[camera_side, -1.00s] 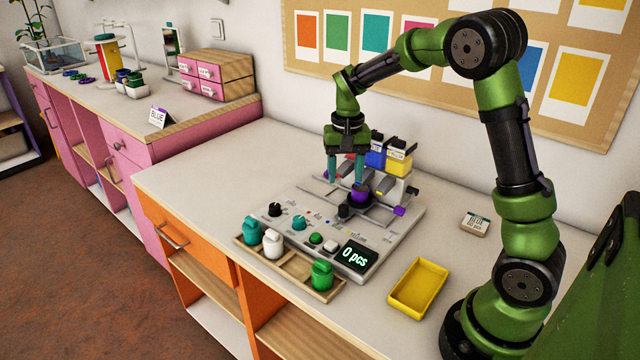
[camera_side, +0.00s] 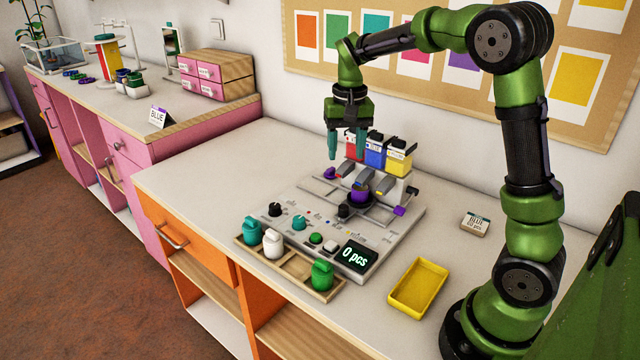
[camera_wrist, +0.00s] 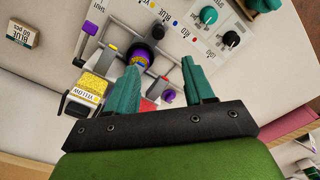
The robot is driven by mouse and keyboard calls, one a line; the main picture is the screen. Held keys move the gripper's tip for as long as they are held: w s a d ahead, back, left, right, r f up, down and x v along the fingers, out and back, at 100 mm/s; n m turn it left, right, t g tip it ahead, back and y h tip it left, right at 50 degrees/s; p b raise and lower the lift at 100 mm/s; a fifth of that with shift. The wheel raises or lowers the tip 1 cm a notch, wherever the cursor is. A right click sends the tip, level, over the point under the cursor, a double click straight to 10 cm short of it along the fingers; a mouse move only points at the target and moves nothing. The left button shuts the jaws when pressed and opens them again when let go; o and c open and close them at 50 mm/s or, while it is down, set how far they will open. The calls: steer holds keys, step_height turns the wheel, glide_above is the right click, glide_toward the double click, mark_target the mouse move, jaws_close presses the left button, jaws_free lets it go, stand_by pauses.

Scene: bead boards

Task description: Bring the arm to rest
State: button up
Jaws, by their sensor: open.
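My gripper (camera_side: 348,142) is open and empty, with two teal fingers pointing down. It hangs in the air above the back left of the grey bead machine (camera_side: 386,250). In the wrist view my gripper (camera_wrist: 160,82) shows its fingers apart with nothing between the tips. The machine carries a red hopper (camera_side: 354,148), a blue hopper (camera_side: 375,152) and a yellow hopper (camera_side: 398,158) at its back. A purple cup (camera_side: 360,190) sits on the round black seat in the middle of the machine.
A wooden tray (camera_side: 291,272) with teal, white and green jars stands at the machine's front. A yellow tray (camera_side: 418,287) and a small labelled box (camera_side: 475,223) lie to the right. The table's left part (camera_side: 215,170) is clear. A pinboard hangs behind the arm.

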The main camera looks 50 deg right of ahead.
steer(key=s+a+r+n+t+y, duration=0.1)
steer(key=s+a+r+n+t, duration=0.1)
steer(key=s+a, duration=0.5)
steer(key=s+a+r+n+t+y, duration=0.1)
steer(key=s+a+r+n+t, duration=0.1)
steer(key=s+a+t, duration=0.3)
steer(key=s+a, duration=0.2)
steer(key=s, duration=0.2)
steer(key=shift+s+a+r+n, duration=0.25)
steer(key=shift+a+r+n, duration=0.05)
steer(key=shift+a+r, duration=0.05)
stand_by(0.4)
